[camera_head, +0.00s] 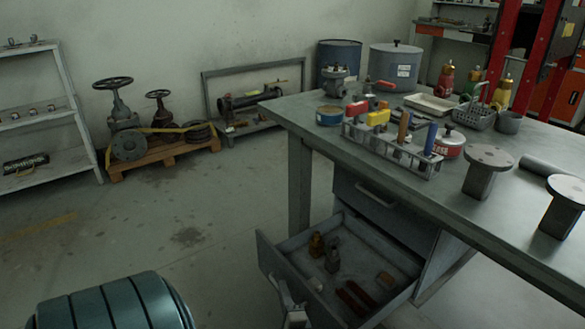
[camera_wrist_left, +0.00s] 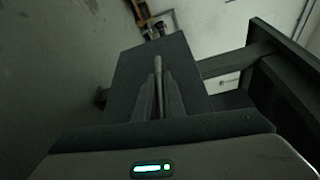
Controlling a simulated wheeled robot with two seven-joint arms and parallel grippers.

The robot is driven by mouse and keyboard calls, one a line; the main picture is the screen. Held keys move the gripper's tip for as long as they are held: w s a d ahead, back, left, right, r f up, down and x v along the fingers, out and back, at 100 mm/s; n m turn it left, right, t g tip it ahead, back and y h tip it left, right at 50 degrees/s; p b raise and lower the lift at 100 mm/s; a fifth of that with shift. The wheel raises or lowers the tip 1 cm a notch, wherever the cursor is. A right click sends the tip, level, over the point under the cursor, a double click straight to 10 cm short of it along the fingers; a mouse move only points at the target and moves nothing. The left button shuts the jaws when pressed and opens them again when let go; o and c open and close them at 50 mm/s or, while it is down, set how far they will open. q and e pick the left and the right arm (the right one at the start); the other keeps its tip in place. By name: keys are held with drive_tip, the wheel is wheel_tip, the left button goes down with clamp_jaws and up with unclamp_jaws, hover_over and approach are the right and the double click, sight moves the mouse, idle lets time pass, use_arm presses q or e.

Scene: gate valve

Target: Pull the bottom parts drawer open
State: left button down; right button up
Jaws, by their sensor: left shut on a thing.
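The bottom parts drawer (camera_head: 262,262) stands pulled out from the cabinet under the workbench in the head view. Its inside shows, with small brass, grey and red parts on its floor. My left gripper (camera_head: 281,286) is at the outer face of the drawer front, low in the head view. In the left wrist view my left gripper (camera_wrist_left: 158,92) is shut on the drawer handle (camera_wrist_left: 158,64), a thin bar in front of the dark drawer front (camera_wrist_left: 130,70). The handle is mostly hidden in the head view. My right gripper is out of view.
A closed drawer (camera_head: 375,200) sits above the open one. The workbench (camera_head: 300,108) overhead carries a tool rack (camera_head: 390,150), cans and flanged stands. A bench leg (camera_head: 300,185) stands left of the drawers.

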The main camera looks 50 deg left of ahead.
use_arm(q)
drive_tip(key=shift+s, duration=0.4)
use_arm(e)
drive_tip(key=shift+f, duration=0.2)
use_arm(q)
drive_tip(key=c, duration=1.8)
unclamp_jaws()
drive_tip(key=shift+c, duration=0.2)
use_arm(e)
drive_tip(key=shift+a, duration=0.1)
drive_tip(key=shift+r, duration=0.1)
